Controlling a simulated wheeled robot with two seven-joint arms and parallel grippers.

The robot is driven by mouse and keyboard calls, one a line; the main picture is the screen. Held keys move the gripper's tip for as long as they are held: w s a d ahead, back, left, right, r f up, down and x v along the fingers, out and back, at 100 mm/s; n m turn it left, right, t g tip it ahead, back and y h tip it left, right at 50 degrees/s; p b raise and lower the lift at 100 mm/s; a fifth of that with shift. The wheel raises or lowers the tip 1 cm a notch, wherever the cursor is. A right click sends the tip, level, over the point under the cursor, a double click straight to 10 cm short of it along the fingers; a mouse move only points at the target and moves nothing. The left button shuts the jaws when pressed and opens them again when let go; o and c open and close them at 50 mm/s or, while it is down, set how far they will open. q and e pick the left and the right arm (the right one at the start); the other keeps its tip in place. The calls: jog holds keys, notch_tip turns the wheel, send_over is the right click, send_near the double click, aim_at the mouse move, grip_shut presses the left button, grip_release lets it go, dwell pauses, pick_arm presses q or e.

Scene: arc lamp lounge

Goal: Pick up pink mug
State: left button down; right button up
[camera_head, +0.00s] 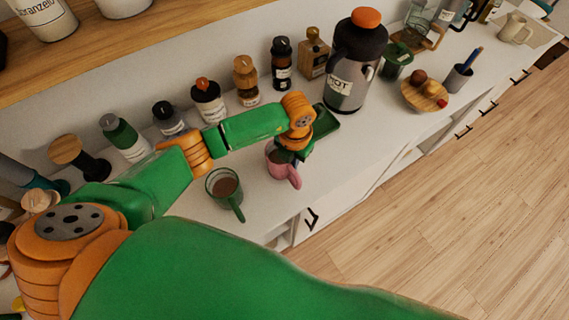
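The pink mug (291,176) stands on the white counter near its front edge, with its handle toward the front. My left gripper (287,155) points down at the mug's rim, right over its opening. The gripper and wrist hide part of the mug's far side. The fingers are small and dark here, so I cannot tell whether they are open or shut on the rim. My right gripper is not in view.
A green mug (225,187) with brown contents stands just left of the pink mug. Several bottles line the wall behind. A large dark flask (352,62) and a wooden bowl (425,97) stand to the right.

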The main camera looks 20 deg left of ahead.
pick_arm(q)
jog(key=shift+r, duration=0.15)
dwell(0.3)
jog(key=shift+r, duration=0.35)
jog(key=s+r, duration=0.1)
jog(key=r, duration=0.1)
jog(key=s+d+r+b, duration=0.1)
jog(key=r, duration=0.1)
jog(key=s+d+r, duration=0.1)
jog(key=r, duration=0.2)
jog(key=shift+s+d, duration=0.25)
jog(key=s+d+r, duration=0.5)
jog(key=s, duration=0.3)
jog(key=w+a+r+m, duration=0.2)
jog(key=a+m, duration=0.4)
jog(key=m, duration=1)
jog(key=w+a+r+m, duration=0.1)
jog(key=a+m, duration=0.5)
jog(key=m, duration=1.1)
jog(key=shift+w+a+r+h, duration=0.35)
jog(key=shift+w+r+h, duration=0.05)
jog(key=shift+r, duration=0.35)
